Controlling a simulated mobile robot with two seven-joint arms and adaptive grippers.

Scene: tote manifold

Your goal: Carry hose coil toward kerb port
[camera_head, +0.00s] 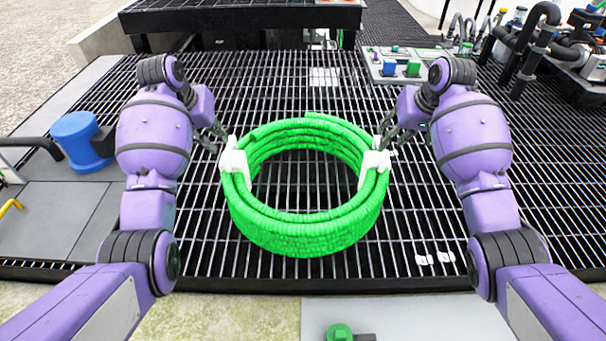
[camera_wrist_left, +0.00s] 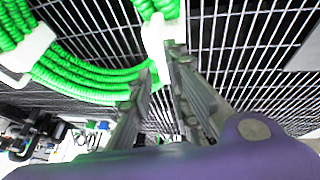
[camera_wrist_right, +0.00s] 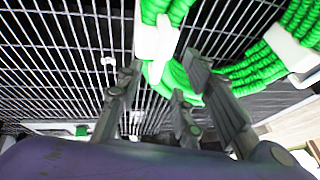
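The hose coil (camera_head: 305,238) is a thick green ring with a white clip on each side. It is over the metal grating in the middle of the head view; I cannot tell if it touches the bars. My left gripper (camera_head: 218,134) is at the left clip (camera_head: 235,162), fingers apart; the left wrist view shows the clip (camera_wrist_left: 163,40) just beyond the fingertips. My right gripper (camera_head: 388,130) is at the right clip (camera_head: 375,162), fingers spread; the right wrist view shows the clip (camera_wrist_right: 154,42) between and beyond the fingertips. I cannot pick out the kerb port for certain.
A green round fitting (camera_head: 340,331) sits on a pale slab at the front. A blue cylinder (camera_head: 82,141) stands at the left. A panel with blue and green blocks (camera_head: 413,67) is at the back right, near black pipework (camera_head: 530,48).

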